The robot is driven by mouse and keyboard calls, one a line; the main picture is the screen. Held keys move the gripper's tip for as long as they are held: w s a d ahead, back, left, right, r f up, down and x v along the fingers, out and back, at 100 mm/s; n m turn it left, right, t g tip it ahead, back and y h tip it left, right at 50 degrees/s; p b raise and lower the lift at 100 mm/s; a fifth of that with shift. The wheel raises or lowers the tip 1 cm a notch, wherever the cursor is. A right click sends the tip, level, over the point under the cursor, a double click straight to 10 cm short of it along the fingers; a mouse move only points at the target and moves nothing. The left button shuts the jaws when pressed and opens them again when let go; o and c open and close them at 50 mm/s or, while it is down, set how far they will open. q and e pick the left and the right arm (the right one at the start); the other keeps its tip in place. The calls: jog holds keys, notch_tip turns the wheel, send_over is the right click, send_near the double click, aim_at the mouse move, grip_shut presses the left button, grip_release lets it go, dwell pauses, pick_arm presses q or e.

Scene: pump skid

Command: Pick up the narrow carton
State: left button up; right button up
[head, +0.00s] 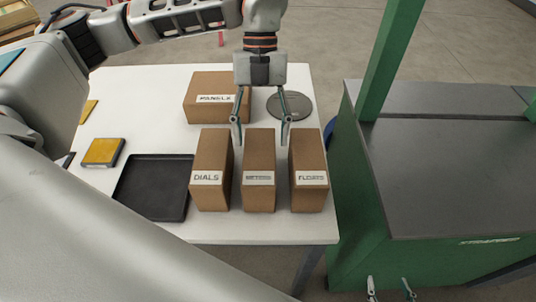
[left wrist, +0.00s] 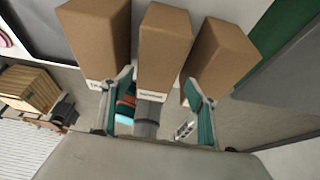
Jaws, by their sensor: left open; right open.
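Three brown cartons stand upright in a row on the white table. The middle carton (head: 259,165) looks narrowest, and its label is too small to read. The left one is labelled DIALS (head: 211,150); the right carton (head: 307,150) has a label I cannot read surely. My left gripper (head: 261,143) is open, pointing down, with a finger on each side of the middle carton's far top end. In the left wrist view the middle carton (left wrist: 163,45) lies between the fingers (left wrist: 160,82); contact is not clear. My right gripper (head: 389,284) is open and empty at the bottom edge.
A PANELS carton (head: 205,85) and a grey disc (head: 291,105) are behind the row. A black tray (head: 150,190) and a yellow-topped box (head: 103,152) are left. A green machine (head: 360,220) with a post (head: 392,55) stands right of the table.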

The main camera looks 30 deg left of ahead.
aim_at(259, 151)
pick_arm(q)
jog(key=x, duration=0.2)
jog(key=shift+s+f, duration=0.3)
jog(key=shift+s, duration=0.1)
jog(key=x, duration=0.3)
jog(key=shift+w+a+f+p, duration=0.1)
jog(key=shift+f+p, duration=0.2)
jog(key=shift+p, duration=0.1)
jog(key=shift+s+f, duration=0.2)
jog(key=shift+f, duration=0.4)
jog(key=c, duration=1.2)
pick_arm(e)
jog(key=shift+s+r, duration=0.3)
